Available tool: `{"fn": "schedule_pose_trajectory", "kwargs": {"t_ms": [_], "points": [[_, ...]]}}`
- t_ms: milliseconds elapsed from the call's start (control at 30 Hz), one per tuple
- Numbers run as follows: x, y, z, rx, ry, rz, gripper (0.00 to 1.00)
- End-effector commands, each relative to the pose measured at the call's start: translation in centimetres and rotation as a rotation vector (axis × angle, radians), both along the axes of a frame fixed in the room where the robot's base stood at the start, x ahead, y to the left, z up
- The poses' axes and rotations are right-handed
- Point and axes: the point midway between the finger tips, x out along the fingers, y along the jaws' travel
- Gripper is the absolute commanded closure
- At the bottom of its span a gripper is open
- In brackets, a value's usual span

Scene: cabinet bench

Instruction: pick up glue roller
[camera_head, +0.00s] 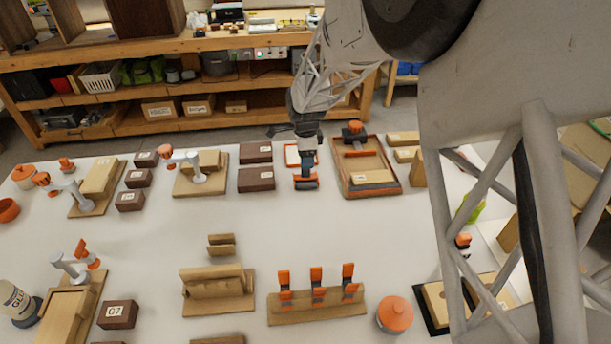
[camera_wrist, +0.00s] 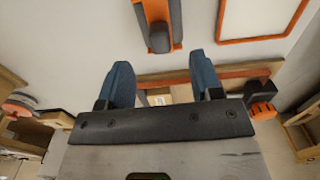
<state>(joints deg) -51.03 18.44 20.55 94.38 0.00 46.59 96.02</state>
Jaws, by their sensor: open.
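What looks like the glue roller (camera_head: 306,183), orange and grey, lies on the white bench near the far edge, below my gripper (camera_head: 302,140). In the wrist view an orange-edged piece with a grey handle-like bar (camera_wrist: 158,38), probably the same tool, lies at top centre, cut off by the frame edge. It is just beyond the fingertips of my gripper (camera_wrist: 162,72). The two blue-grey fingers are apart with nothing between them. My gripper's tips are small and partly hidden in the head view.
An orange-rimmed white tray (camera_wrist: 221,40) is beside the tool. A wooden tray (camera_head: 343,185) with a black and orange piece (camera_head: 353,130) stands to the right. Dark boxes (camera_head: 257,179) stand left. Bare bench lies in front, before a wooden stand with orange clips (camera_head: 317,309).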

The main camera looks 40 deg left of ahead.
Motion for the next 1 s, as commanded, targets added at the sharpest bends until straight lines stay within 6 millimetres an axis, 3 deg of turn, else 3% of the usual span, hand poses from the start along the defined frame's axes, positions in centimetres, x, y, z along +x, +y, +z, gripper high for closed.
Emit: {"fn": "schedule_pose_trajectory", "kwargs": {"t_ms": [200,667,1000], "points": [[0.0,0.0,-1.7,-0.001,0.001,0.0,0.4],[0.0,0.0,-2.2,-0.001,0.001,0.0,0.4],[0.0,0.1,-5.7,-0.001,0.001,0.0,0.4]]}}
